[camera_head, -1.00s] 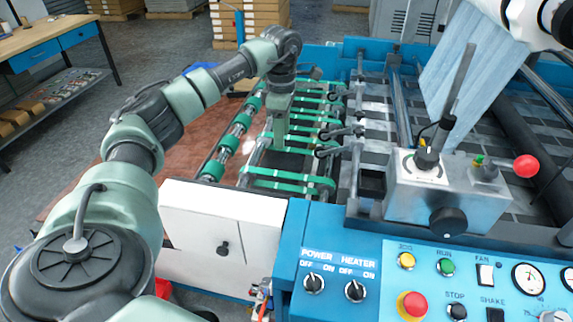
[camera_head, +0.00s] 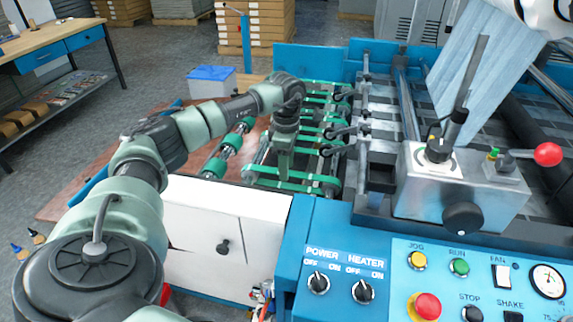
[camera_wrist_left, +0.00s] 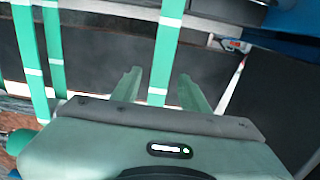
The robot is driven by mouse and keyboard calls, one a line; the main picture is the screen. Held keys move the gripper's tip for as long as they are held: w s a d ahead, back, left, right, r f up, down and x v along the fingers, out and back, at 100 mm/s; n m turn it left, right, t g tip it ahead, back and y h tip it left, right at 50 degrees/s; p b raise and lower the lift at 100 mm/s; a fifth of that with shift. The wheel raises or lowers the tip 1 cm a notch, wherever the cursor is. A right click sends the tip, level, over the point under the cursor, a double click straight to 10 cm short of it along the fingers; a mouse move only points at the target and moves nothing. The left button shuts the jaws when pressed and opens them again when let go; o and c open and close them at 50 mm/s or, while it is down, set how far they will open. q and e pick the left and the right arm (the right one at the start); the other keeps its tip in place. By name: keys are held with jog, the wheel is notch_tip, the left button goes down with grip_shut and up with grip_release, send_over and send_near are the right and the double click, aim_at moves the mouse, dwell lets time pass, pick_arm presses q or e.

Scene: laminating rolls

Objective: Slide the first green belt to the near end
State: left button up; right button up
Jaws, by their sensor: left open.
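Several green belts (camera_head: 310,190) run across the rollers of the machine's open bed in the head view. My left gripper (camera_head: 284,178) points down among the belts near the bed's near end. In the left wrist view its two fingers (camera_wrist_left: 162,92) are open and apart, with one green belt (camera_wrist_left: 168,45) passing between them. Two more green belts (camera_wrist_left: 54,55) lie to the left of the fingers there. Whether the fingers touch the belt between them cannot be told. My right gripper is not in view.
A white side panel (camera_head: 222,215) and a blue control panel (camera_head: 318,235) stand at the near side of the bed. A metal block with a red-knobbed lever (camera_head: 547,154) is at the right. A blue-lidded box (camera_head: 212,80) stands beyond my arm.

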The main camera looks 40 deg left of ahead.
pick_arm(q)
grip_shut()
dwell(1.4)
